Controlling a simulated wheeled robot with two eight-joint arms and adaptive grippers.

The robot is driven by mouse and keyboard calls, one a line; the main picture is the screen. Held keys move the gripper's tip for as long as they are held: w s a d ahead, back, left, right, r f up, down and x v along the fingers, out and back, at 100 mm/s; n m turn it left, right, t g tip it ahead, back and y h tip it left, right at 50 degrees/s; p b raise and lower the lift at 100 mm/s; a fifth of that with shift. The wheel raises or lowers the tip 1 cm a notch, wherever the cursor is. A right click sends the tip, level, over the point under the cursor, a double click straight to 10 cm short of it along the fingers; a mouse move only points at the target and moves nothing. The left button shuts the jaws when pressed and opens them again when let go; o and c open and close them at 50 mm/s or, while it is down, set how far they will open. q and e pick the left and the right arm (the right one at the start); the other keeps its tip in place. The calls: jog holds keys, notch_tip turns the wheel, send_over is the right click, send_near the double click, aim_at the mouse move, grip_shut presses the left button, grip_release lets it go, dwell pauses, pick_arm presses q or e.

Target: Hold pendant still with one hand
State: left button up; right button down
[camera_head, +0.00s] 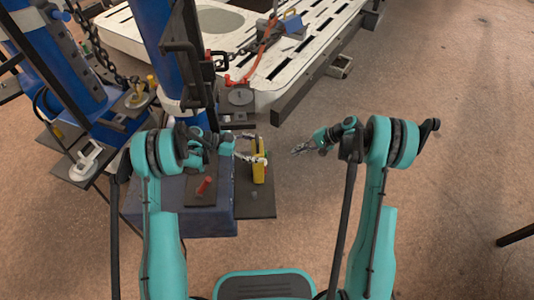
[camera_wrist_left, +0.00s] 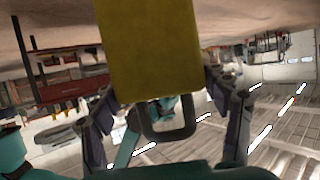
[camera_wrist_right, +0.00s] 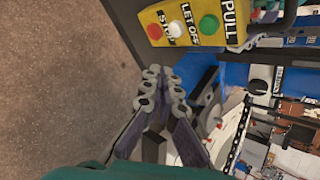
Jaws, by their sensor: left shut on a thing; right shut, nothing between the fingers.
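The yellow pendant (camera_head: 259,170) hangs upright near the blue bench's right side in the head view. My left gripper (camera_head: 249,147) is shut on it near its top. In the left wrist view the pendant's plain yellow side (camera_wrist_left: 150,50) lies between my left gripper's fingers (camera_wrist_left: 170,95), with a dark loop (camera_wrist_left: 171,134) at its end. In the right wrist view the pendant's face (camera_wrist_right: 195,8) shows white, red and green buttons with labels, including "PULL" and "LET OFF". My right gripper (camera_wrist_right: 162,78) is shut and empty, apart from the pendant, to its right in the head view (camera_head: 301,149).
A dark plate (camera_head: 262,207) lies beneath the pendant, beside a blue block (camera_head: 222,222) with a red part (camera_head: 205,186). A blue column (camera_head: 165,45) and a slotted white frame (camera_head: 300,60) stand behind.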

jog(key=a, duration=0.8)
jog(key=shift+s+a, duration=0.15)
jog(key=shift+a, duration=0.05)
dwell(1.2)
jog(key=shift+a, duration=0.4)
jog(key=shift+a, duration=0.55)
dwell(1.5)
jog(key=shift+d, duration=0.1)
dwell(0.8)
jog(key=shift+d, duration=0.9)
jog(key=shift+d, duration=0.1)
jog(key=shift+d, duration=2.35)
